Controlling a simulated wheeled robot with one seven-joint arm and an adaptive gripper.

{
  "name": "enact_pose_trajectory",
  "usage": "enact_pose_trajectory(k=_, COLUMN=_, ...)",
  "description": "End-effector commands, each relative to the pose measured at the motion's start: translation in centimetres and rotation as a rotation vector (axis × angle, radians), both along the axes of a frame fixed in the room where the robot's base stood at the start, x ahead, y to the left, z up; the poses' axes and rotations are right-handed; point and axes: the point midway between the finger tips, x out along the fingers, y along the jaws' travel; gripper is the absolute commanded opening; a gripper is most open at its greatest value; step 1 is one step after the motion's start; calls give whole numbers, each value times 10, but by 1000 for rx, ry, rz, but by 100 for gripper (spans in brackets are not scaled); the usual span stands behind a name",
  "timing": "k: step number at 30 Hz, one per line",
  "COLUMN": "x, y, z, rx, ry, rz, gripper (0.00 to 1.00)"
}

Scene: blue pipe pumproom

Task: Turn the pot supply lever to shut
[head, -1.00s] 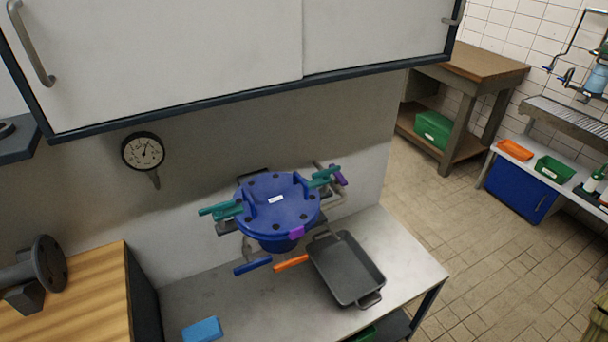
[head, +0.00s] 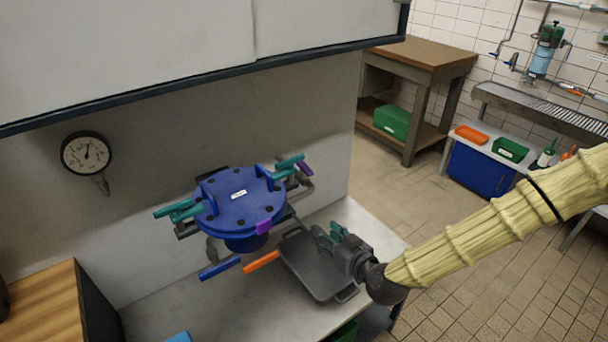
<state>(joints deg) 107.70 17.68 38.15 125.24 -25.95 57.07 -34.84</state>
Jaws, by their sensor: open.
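A blue round pot (head: 240,203) with a bolted lid and a small white label stands against the wall. Several levers surround it: teal handles at its left (head: 176,211), a teal handle (head: 290,162) and a purple one (head: 305,169) at its right. A blue lever (head: 220,268) and an orange lever (head: 261,262) stick out below its front. A purple piece (head: 263,227) sits on its rim. I cannot tell which is the pot supply lever. My gripper (head: 328,236) is open and empty, over the grey tray, to the right of the pot and apart from the levers.
The dark grey tray (head: 318,283) lies on the pale counter (head: 190,304). A round gauge (head: 87,153) is on the wall at left. The white overhead cabinet (head: 180,45) hangs above the pot. A wooden block-like counter (head: 40,305) is at left. Tiled floor is open at right.

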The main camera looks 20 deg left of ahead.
Motion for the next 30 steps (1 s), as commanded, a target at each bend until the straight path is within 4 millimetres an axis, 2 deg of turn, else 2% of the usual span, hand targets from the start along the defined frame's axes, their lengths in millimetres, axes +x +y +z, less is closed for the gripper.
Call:
enact_pose_trajectory(k=1, x=17, y=9, z=25, rx=29, ry=-77, rz=-1, gripper=41)
enact_pose_trajectory(k=4, x=39, y=20, z=70, rx=65, ry=-202, rz=-1, gripper=41)
enact_pose_trajectory(k=6, x=48, y=24, z=91, rx=81, ry=-259, rz=-5, gripper=41)
enact_pose_trajectory(k=9, x=55, y=27, z=107, rx=92, ry=-302, rz=-7, gripper=41)
enact_pose_trajectory(k=14, x=64, y=35, z=113, rx=94, ry=-313, rz=-9, gripper=41)
enact_pose_trajectory(k=30, x=120, y=92, z=112, rx=95, ry=-309, rz=-8, gripper=41)
